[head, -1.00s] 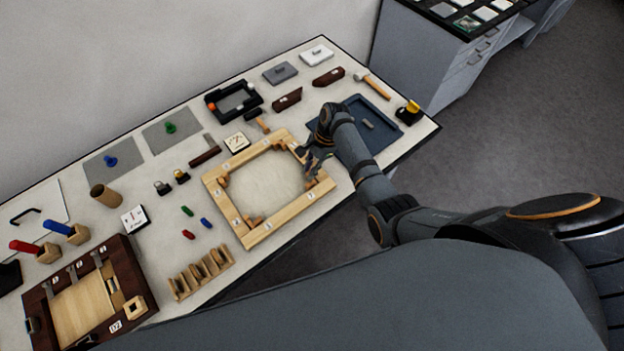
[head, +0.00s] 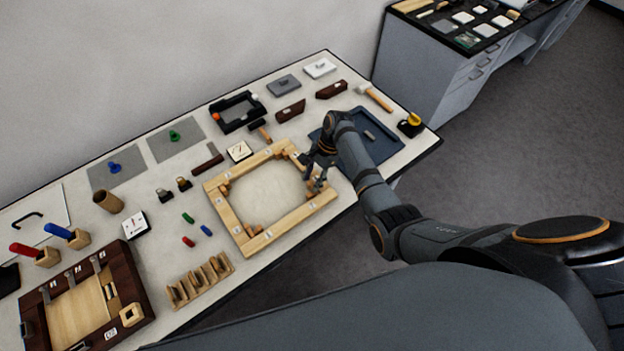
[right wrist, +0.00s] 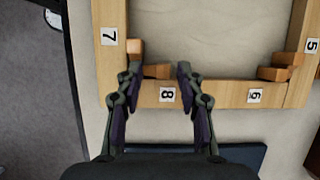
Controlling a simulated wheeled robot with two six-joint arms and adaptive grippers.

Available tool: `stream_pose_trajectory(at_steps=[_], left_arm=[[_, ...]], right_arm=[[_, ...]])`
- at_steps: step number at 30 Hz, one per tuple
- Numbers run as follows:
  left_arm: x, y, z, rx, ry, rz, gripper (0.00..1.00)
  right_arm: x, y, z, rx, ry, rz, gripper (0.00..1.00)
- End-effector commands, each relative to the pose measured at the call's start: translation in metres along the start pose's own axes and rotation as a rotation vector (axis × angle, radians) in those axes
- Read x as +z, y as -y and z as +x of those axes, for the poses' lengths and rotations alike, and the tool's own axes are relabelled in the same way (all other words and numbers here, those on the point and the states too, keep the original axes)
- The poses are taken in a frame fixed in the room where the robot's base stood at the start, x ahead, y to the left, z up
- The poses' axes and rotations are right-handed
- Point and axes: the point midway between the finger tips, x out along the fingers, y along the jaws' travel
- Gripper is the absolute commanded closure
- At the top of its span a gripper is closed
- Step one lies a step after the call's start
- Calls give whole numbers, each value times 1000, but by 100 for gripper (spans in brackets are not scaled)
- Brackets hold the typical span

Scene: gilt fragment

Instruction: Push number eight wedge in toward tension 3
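The light wooden frame (head: 222,208) lies on the table, with numbered labels on its rails. In the right wrist view, label 8 (right wrist: 167,94) is on the near rail and label 7 (right wrist: 109,36) on the left rail. The number eight wedge (right wrist: 158,71) lies against the inner edge of the near rail, beside another wooden wedge (right wrist: 135,47) in the corner. My right gripper (right wrist: 157,72) is open, its fingers apart on either side of the number eight wedge; I cannot tell whether they touch it. A white dial meter (head: 239,150) stands outside the frame. My left gripper is not in view.
A blue tray (head: 388,152) lies under my right arm. A hammer (head: 375,97), dark wooden blocks (head: 290,110) and a black holder (head: 237,112) are behind the frame. A slotted wooden rack (head: 200,280) is at the front. The frame's middle is clear.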

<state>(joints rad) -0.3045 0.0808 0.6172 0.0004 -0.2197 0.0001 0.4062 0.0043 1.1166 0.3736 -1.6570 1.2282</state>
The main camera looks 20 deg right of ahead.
Motion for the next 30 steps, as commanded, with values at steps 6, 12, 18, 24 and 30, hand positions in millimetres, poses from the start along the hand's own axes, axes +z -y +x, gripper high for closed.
stream_pose_trajectory(at_steps=[6, 12, 18, 24, 30], left_arm=[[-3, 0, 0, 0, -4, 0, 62], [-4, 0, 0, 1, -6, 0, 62], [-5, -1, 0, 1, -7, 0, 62], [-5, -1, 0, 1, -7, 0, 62], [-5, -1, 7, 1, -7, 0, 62]], right_arm=[[-1, 1, -50, -5, -4, -2, 62], [0, 0, -93, -5, -3, -2, 62], [0, 0, -112, -3, 0, -2, 62], [0, -1, -114, -2, 0, -1, 62], [-8, -2, -112, -4, -3, -74, 62]])
